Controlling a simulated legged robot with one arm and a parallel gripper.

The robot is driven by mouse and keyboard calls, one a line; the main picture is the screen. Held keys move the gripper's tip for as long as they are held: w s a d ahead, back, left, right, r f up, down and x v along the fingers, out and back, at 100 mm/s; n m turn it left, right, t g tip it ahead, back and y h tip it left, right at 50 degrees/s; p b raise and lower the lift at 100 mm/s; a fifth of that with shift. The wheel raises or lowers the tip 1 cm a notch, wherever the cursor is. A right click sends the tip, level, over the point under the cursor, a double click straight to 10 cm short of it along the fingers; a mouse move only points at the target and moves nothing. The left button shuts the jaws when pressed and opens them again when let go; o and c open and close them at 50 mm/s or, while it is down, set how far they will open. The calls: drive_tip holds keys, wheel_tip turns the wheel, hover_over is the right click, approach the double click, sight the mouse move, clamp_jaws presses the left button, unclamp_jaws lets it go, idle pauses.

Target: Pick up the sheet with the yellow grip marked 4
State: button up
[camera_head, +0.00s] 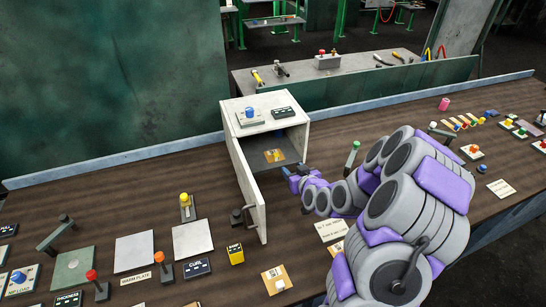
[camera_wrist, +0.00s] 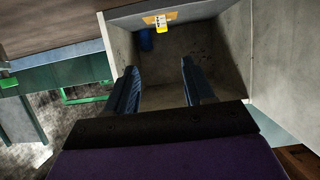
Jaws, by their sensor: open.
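A tan sheet (camera_head: 265,156) with a small yellow grip (camera_head: 276,156) lies inside the open white cabinet (camera_head: 240,133). In the wrist view the tan sheet (camera_wrist: 151,19) shows at the top, with its yellow grip (camera_wrist: 162,29) and a pale label beside it. The mark on it is too small to read. My gripper (camera_wrist: 158,66) is open and empty, its dark fingers apart and pointing into the cabinet, with the grip farther in beyond the fingertips. In the head view my gripper (camera_head: 293,177) is at the cabinet's front opening, right of the open door.
The cabinet door (camera_head: 249,194) stands open toward the front. A blue knob (camera_head: 250,112) sits on the cabinet top. Another tan sheet (camera_head: 276,279) lies on the table's front. A green-topped lever (camera_head: 352,154) stands right of the cabinet. A blue object (camera_wrist: 147,40) is inside, near the grip.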

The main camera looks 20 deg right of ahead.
drive_tip(key=b, duration=0.2)
approach(276, 154)
drive_tip(key=w, duration=0.2)
drive_tip(key=w+d+f, duration=0.1)
drive_tip(key=shift+f, duration=0.1)
drive_tip(key=shift+a+b+x, duration=0.25)
drive_tip(key=shift+b+x, duration=0.2)
drive_tip(key=shift+x, duration=0.5)
drive_tip(key=shift+a+b+x, duration=0.2)
drive_tip(key=shift+b+x, duration=0.25)
drive_tip(key=shift+x, duration=1.3)
drive_tip(key=shift+c, duration=0.2)
clamp_jaws()
